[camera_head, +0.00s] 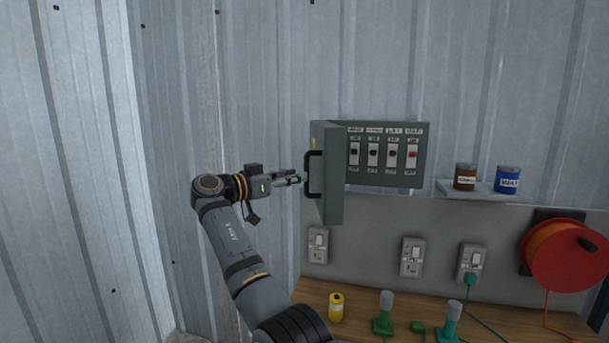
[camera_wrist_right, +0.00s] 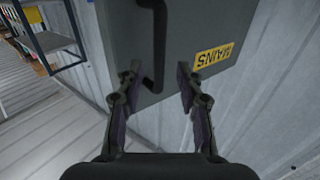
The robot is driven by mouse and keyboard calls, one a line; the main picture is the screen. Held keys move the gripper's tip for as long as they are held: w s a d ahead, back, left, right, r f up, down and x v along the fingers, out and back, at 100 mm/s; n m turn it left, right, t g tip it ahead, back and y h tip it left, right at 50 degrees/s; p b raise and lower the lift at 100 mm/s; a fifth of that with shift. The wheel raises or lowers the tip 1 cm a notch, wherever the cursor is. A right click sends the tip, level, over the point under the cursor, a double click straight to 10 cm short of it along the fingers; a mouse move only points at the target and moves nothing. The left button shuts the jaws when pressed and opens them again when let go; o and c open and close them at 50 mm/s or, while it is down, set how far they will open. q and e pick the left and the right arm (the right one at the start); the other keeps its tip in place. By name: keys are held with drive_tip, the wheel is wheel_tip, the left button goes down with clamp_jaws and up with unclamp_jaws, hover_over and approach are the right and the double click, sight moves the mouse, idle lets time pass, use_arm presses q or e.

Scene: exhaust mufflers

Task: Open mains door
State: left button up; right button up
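The grey mains box (camera_head: 387,178) is on the corrugated wall, and its door (camera_head: 333,195) stands swung open towards the left, baring a row of switches. The door has a black bar handle (camera_head: 310,174) on its outer face. My right gripper (camera_head: 299,179) is at this handle from the left. In the right wrist view the handle (camera_wrist_right: 160,45) passes between the two spread fingers (camera_wrist_right: 158,74), nearer the left one, and the door (camera_wrist_right: 205,38) carries a yellow MAINS label (camera_wrist_right: 218,56). I see no clear grip on the handle. My left gripper is out of view.
A small shelf (camera_head: 478,194) with a brown tin and a blue tin is right of the box. Sockets and an orange-red cable reel (camera_head: 566,255) are below. A wooden bench (camera_head: 360,325) holds several small items. Bare wall lies left of the door.

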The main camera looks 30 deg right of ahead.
drive_tip(key=s+a, duration=0.1)
drive_tip(key=a, duration=0.6)
drive_tip(key=shift+s, duration=0.1)
